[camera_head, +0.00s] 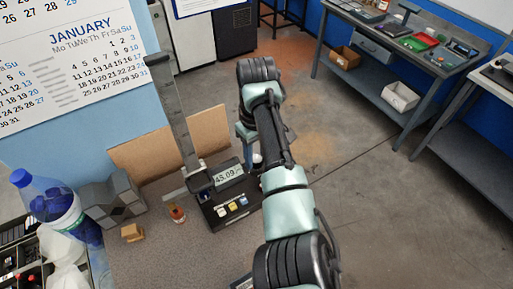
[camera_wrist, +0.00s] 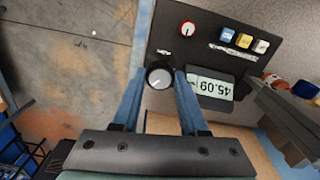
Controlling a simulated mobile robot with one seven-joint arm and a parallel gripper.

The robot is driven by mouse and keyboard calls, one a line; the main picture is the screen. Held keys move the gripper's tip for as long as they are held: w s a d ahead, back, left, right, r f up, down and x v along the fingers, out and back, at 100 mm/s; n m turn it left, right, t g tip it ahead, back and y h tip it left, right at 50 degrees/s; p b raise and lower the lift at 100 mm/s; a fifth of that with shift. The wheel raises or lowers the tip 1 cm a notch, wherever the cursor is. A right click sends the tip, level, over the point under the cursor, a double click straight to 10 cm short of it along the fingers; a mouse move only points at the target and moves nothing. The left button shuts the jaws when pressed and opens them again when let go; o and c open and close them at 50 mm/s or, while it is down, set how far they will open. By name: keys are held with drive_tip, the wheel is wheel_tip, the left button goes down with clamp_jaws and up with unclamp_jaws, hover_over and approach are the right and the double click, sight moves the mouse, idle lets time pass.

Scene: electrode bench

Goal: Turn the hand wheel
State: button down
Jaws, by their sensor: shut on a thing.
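The hand wheel (camera_wrist: 159,77) is a small round black knob with a silver face and a pale mark, on the edge of a dark instrument base (camera_wrist: 165,35). My gripper (camera_wrist: 160,74) has its two blue fingers on either side of the wheel, shut on it. The display (camera_wrist: 213,88) beside it reads 45.09 and appears upside down in the wrist view. In the head view the instrument (camera_head: 222,212) stands on the bench with its display (camera_head: 229,175) facing me, and my arm hides most of its right side.
A tall graduated column (camera_head: 175,110) rises behind the instrument. A red-marked dial (camera_wrist: 187,27) and blue, yellow and white buttons (camera_wrist: 244,41) are on the base. A small amber bottle (camera_head: 177,213), a wooden block (camera_head: 132,232) and a blue-capped bottle (camera_head: 60,212) stand left.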

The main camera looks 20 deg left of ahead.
drive_tip(key=m+p, duration=0.3)
drive_tip(key=m, duration=0.3)
drive_tip(key=shift+r, duration=0.15)
drive_tip(key=m+p, duration=0.1)
drive_tip(key=m, duration=0.5)
drive_tip(key=shift+p, duration=0.3)
drive_tip(key=shift+c, duration=2.2)
unclamp_jaws()
